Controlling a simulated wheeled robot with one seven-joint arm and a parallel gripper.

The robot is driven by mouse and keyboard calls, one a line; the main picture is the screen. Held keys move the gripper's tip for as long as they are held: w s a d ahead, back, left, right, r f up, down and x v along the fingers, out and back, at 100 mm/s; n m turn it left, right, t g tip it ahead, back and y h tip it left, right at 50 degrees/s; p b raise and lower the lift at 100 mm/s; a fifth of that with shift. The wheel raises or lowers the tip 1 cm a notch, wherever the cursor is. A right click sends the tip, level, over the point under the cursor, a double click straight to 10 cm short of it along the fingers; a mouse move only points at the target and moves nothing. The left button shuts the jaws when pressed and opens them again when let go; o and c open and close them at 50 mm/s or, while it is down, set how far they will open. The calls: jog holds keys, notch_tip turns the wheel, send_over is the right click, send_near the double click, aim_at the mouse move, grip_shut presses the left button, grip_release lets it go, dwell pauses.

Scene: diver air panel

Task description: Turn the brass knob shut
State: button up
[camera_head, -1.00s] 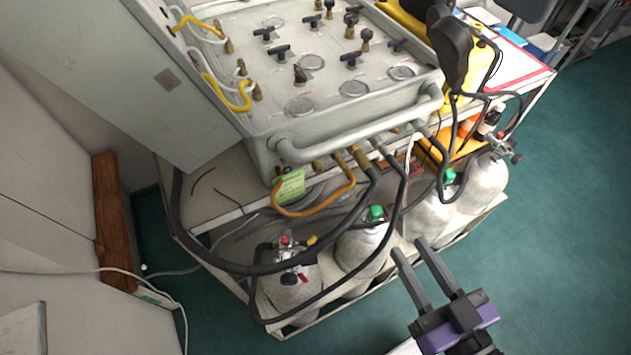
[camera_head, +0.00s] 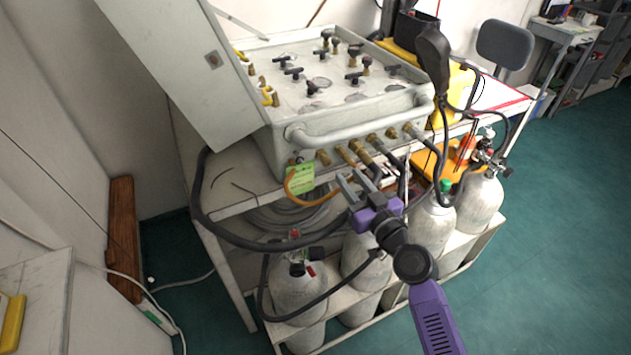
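The air panel (camera_head: 318,120) is a pale grey box with a handrail along its front. Several brass fittings stick out of its front face below the rail, such as a brass fitting (camera_head: 324,157) at the left. Black-handled knobs on brass stems stand on its top, such as a top knob (camera_head: 366,66). I cannot tell which brass part is the knob named in the task. My gripper (camera_head: 350,177) is open and empty, fingers pointing up toward the hoses just below the fittings. It hides part of the hoses and shelf edge. I cannot tell whether it touches a hose.
A green tag (camera_head: 300,179) and an orange hose (camera_head: 290,187) hang left of my gripper. Black hoses loop below the panel. White cylinders (camera_head: 298,290) stand on the lower shelf. A grey cabinet door (camera_head: 190,70) is at the left. The green floor (camera_head: 560,220) at the right is clear.

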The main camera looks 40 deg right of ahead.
aim_at(328, 164)
jog(key=shift+n+y, duration=0.4)
jog(key=shift+n, duration=0.4)
jog(key=x, duration=0.2)
jog(key=a+p+x, duration=0.1)
jog(key=x, duration=0.2)
jog(key=p+x, duration=0.1)
jog(key=x, duration=0.1)
jog(key=shift+w+a+f, duration=0.15)
jog(key=shift+w+f, duration=0.25)
jog(key=shift+w, duration=0.05)
grip_shut()
